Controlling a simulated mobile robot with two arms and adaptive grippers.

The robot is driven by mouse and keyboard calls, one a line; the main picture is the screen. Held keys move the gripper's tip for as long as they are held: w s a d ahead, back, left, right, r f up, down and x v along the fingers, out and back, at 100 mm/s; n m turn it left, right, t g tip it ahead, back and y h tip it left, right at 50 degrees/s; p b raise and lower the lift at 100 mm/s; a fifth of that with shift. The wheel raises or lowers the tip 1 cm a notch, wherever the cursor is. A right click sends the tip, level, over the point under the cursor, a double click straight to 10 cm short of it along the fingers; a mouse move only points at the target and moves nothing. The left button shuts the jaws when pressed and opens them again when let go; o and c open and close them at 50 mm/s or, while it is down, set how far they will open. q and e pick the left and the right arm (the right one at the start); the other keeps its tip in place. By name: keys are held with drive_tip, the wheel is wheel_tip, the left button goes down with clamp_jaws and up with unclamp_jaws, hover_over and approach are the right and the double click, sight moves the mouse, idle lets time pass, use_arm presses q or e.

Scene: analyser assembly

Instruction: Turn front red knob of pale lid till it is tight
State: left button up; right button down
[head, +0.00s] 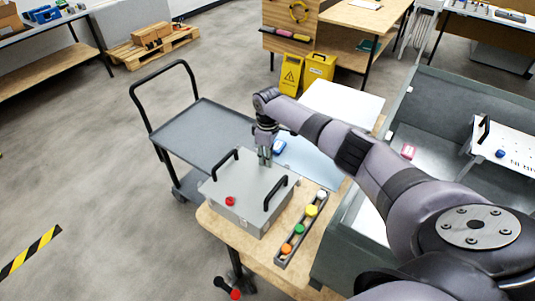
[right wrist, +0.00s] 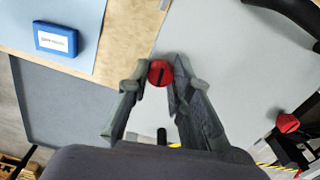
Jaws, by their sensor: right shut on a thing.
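The pale lid (head: 248,190) is the top of a grey box on the wooden bench and carries two black handles. My right gripper (head: 265,160) points down at the lid's far corner. In the right wrist view, a red knob (right wrist: 160,73) with a dark slot sits between the tips of my right gripper (right wrist: 160,78), which is shut on it. The gripper hides this knob in the head view. A second red knob (head: 230,201) stands free at the lid's near left corner; it also shows in the right wrist view (right wrist: 287,123). My left gripper is not in view.
The black handles (head: 225,165) and (head: 276,192) stand up from the lid near the gripper. A strip of coloured buttons (head: 300,230) lies right of the box. A blue box (head: 280,147) lies behind. A grey cart (head: 205,133) stands at left.

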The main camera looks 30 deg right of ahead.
drive_tip(key=shift+a+r+m+p, duration=0.1)
drive_tip(key=shift+r+m+p, duration=0.2)
drive_tip(key=shift+m, duration=0.3)
drive_tip(key=shift+f+m, duration=0.25)
drive_tip(key=shift+m, duration=0.25)
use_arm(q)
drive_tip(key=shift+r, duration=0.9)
use_arm(e)
drive_tip(key=c, duration=1.4)
unclamp_jaws()
wheel_tip(320, 180, up, 12)
drive_tip(key=shift+f, duration=0.15)
